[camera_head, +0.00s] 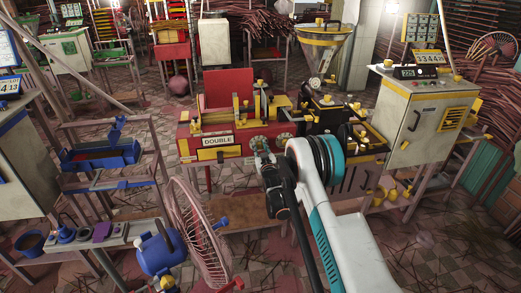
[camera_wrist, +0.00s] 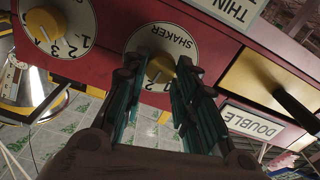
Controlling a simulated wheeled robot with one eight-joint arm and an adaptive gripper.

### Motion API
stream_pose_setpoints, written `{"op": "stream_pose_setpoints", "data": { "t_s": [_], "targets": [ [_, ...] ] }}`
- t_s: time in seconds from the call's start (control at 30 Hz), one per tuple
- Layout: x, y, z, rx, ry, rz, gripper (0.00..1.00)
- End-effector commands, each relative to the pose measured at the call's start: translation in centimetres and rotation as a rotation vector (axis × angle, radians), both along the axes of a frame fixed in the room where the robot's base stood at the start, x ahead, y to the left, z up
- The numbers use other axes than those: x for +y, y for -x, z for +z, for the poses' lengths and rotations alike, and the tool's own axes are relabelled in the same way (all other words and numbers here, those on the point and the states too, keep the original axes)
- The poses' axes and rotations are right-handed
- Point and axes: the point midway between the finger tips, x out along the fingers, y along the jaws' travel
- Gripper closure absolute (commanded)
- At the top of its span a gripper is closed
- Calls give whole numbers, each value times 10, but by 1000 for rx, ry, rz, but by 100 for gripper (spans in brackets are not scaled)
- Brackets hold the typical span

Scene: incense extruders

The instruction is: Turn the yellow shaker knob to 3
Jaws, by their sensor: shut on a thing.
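The yellow shaker knob (camera_wrist: 161,66) sits on a round white dial marked SHAKER (camera_wrist: 174,42) on the red machine front. In the wrist view my gripper (camera_wrist: 160,72) has one teal-padded finger on each side of the knob and is shut on it. The fingers hide the knob's sides and part of the dial. A 2 shows near the knob's lower edge; I cannot tell the exact setting. In the head view my gripper (camera_head: 262,153) is at the dials on the red machine (camera_head: 189,146), and the knob is too small to make out.
A second white dial with a yellow knob (camera_wrist: 44,24) is beside the shaker dial in the wrist view. A DOUBLE sign (camera_wrist: 254,124) and a yellow panel with a dark handle (camera_wrist: 295,103) are on the other side. A pinkish fan (camera_head: 197,232) stands left of my arm.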

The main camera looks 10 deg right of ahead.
Motion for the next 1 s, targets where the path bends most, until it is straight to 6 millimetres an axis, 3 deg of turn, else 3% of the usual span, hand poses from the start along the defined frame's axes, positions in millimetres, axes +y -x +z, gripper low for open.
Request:
{"op": "stream_pose_setpoints", "data": {
  "t_s": [0.5,1.0],
  "targets": [
    [-2,0,0,1,-366,-2,97],
    [-2,0,-1,1,-493,-2,97]
  ]
}}
